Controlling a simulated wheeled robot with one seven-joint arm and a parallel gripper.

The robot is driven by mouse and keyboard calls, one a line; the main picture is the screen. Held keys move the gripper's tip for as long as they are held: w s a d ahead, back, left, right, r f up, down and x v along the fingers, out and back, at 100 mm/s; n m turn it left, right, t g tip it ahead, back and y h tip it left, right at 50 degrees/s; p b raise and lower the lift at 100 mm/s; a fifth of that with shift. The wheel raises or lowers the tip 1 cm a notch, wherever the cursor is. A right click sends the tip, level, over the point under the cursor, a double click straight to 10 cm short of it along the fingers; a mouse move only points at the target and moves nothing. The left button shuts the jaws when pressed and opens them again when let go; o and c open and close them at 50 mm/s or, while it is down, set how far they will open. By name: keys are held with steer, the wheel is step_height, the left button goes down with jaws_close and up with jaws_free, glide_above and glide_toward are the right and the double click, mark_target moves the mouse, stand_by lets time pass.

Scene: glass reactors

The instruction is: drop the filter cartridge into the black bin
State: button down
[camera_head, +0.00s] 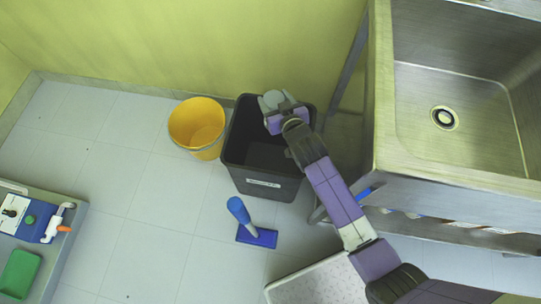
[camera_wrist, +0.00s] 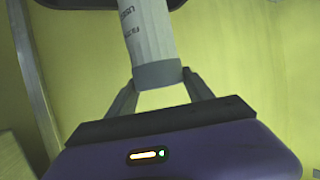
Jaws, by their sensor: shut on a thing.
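The filter cartridge is a pale grey cylinder with printed lettering; it shows large in the wrist view (camera_wrist: 151,40) and as a small grey round shape in the head view (camera_head: 273,98). My gripper (camera_head: 271,103) is shut on it; its two fingers (camera_wrist: 158,88) reach to either side of the cartridge's lower end. In the head view my gripper and the cartridge appear over the back part of the black bin (camera_head: 262,183). The bin is a deep open box with a white label on its front. My arm hides part of its right side and back rim.
A yellow bucket (camera_head: 197,128) stands just left of the bin. A blue-handled tool (camera_head: 255,235) is on the floor in front. A steel sink (camera_head: 470,100) on a frame is at the right. A cart (camera_head: 60,255) is at the lower left. The yellow wall is close behind.

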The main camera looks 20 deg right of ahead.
steer(key=shift+f+b, duration=2.4)
steer(key=shift+f, duration=0.4)
steer(key=shift+c, duration=1.6)
jaws_free()
steer(key=shift+s, duration=0.15)
steer(key=p+v, duration=0.1)
steer(key=v, duration=0.6)
steer(key=shift+s+r, duration=0.2)
steer(key=shift+s, duration=0.05)
steer(key=shift+a, duration=0.15)
